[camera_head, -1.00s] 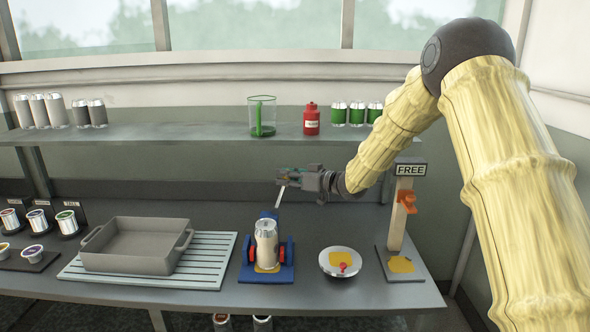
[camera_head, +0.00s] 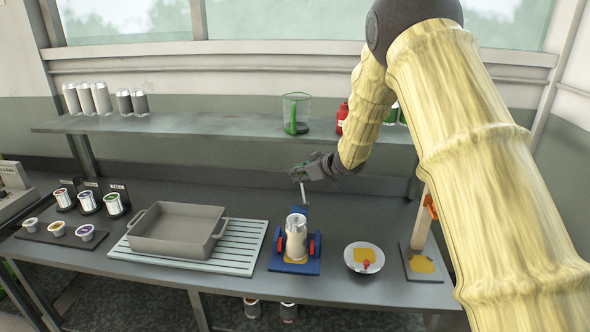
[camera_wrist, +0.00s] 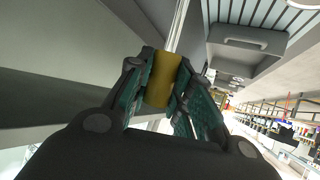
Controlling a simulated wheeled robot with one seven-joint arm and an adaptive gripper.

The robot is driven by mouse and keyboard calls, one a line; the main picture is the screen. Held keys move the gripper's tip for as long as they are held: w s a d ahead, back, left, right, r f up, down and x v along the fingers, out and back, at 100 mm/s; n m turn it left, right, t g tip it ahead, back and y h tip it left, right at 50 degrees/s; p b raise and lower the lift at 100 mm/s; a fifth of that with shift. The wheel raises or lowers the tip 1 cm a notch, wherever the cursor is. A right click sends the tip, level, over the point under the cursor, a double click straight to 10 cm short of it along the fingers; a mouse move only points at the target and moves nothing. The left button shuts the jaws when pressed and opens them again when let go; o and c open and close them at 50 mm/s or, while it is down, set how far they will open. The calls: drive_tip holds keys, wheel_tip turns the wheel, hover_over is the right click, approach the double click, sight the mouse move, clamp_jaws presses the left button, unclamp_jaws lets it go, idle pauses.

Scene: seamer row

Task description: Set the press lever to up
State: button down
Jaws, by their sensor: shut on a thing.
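The press (camera_head: 283,266) has a blue base and stands on the bench, with a silver can (camera_head: 296,238) upright in it between red side parts. Its lever (camera_head: 303,193) is a thin pale rod rising steeply behind the can. My gripper (camera_head: 299,174) is at the top of the lever, above and behind the can. In the wrist view my gripper (camera_wrist: 160,85) is shut on the lever's yellow grip (camera_wrist: 162,78), with the metal rod (camera_wrist: 177,25) running away from it. The fingers hide the sides of the grip.
A grey tray (camera_head: 138,240) on a slatted mat (camera_head: 240,260) stands left of the press. The shelf (camera_head: 230,126) behind holds cans and a jug (camera_head: 296,115).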

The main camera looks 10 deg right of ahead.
drive_tip(key=shift+f, duration=0.1)
idle(0.3)
drive_tip(key=c, duration=1.3)
unclamp_jaws()
drive_tip(key=shift+w, duration=0.1)
drive_tip(key=shift+o, duration=0.2)
drive_tip(key=v, duration=1.2)
drive_tip(key=shift+f, duration=0.1)
